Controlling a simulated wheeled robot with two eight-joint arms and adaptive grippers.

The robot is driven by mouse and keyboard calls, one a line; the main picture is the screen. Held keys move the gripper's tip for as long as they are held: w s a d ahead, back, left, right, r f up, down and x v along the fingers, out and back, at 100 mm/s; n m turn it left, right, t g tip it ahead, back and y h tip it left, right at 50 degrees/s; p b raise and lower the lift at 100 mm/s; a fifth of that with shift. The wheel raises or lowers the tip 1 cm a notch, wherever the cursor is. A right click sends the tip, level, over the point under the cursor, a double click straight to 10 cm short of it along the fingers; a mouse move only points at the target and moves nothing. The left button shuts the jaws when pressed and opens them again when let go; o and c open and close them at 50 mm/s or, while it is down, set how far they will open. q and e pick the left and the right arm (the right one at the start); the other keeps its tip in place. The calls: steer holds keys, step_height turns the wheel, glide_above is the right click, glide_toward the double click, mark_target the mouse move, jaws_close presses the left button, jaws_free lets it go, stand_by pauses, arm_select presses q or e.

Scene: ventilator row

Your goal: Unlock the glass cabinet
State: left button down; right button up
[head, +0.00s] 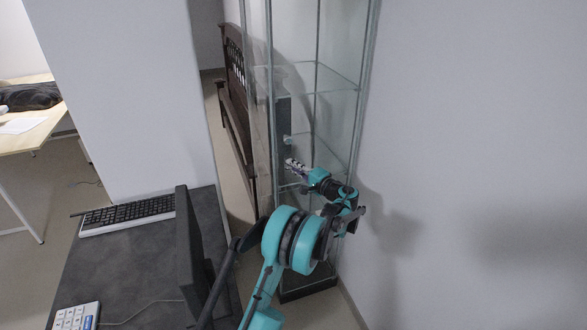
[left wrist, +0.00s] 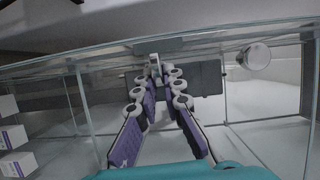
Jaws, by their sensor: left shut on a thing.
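The tall glass cabinet (head: 365,75) with grey metal edges stands against the wall; its front glass and frame edge also show in the left wrist view (left wrist: 225,95). My left gripper (head: 289,163) is in front of the cabinet at mid height. In the left wrist view, its fingertips (left wrist: 157,68) close together on a small pale piece, seemingly a key (left wrist: 156,61), close to a grey plate at the cabinet's edge. I cannot tell whether the key sits in a lock. My right gripper is not in view.
A dark desk (head: 125,265) with a keyboard (head: 127,214) and a monitor (head: 190,255) stands at left, close to my left arm. A dark wooden bench-like piece (head: 237,110) stands behind the cabinet. A round silver thing (left wrist: 257,57) shows right of the fingertips.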

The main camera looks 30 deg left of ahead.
arm_select(q)
steer(key=shift+a+m, duration=0.15)
steer(key=shift+m, duration=0.25)
steer(key=c, duration=1.6)
jaws_free()
steer(key=shift+r, duration=0.1)
steer(key=shift+c, duration=0.2)
steer(key=shift+a, duration=0.1)
steer(key=v, duration=1.2)
steer(key=shift+f, duration=0.3)
steer(key=shift+r, duration=0.1)
